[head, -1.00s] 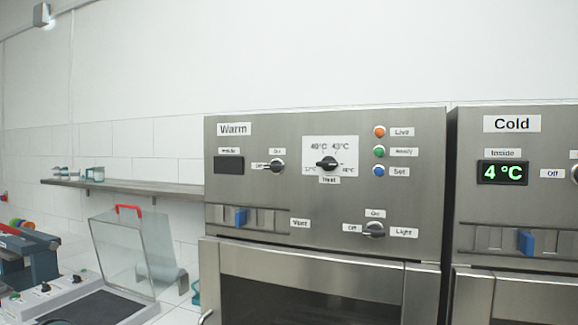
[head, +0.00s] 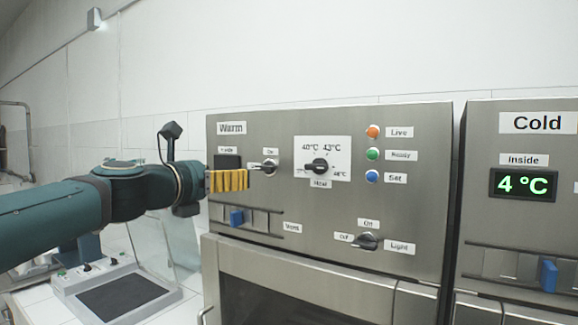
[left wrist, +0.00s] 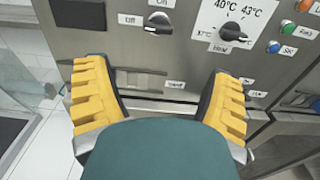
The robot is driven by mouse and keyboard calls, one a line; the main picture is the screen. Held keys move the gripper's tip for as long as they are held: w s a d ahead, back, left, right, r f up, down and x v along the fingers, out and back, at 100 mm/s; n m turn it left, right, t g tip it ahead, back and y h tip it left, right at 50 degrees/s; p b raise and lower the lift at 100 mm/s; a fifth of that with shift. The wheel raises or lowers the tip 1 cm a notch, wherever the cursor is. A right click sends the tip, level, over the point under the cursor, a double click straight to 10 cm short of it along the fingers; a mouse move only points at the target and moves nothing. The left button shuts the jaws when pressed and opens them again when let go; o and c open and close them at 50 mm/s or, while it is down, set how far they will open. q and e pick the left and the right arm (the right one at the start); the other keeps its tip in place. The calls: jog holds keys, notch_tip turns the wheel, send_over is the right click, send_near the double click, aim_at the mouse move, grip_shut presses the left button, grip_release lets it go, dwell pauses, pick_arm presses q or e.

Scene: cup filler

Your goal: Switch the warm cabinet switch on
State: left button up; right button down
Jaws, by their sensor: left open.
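The Warm cabinet (head: 330,230) is a steel front with a dark, blank display (head: 228,161). Its switch (head: 264,167), a small dark knob, sits right of the display, with an Off label at its left and an On label above. The knob appears to point left, toward Off. It also shows at the top of the left wrist view (left wrist: 158,24). My left gripper (head: 228,181) is open, its yellow fingers in front of the panel, left of and slightly below the switch. In the left wrist view nothing is between its fingers (left wrist: 158,75). My right gripper is not in view.
A heat dial (head: 319,167), three coloured lights (head: 372,154), a blue vent slider (head: 236,217) and a Light knob (head: 366,241) share the panel. The Cold cabinet (head: 520,225) stands to the right, reading 4 °C. A bench device (head: 120,295) stands low left.

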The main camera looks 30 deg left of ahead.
aim_at(262, 168)
pick_arm(q)
jog(key=w, duration=1.3)
jog(key=shift+w+d+r+p, duration=0.15)
jog(key=shift+w+d+p, duration=0.1)
jog(key=shift+d+p, duration=0.15)
jog(key=c, duration=1.2)
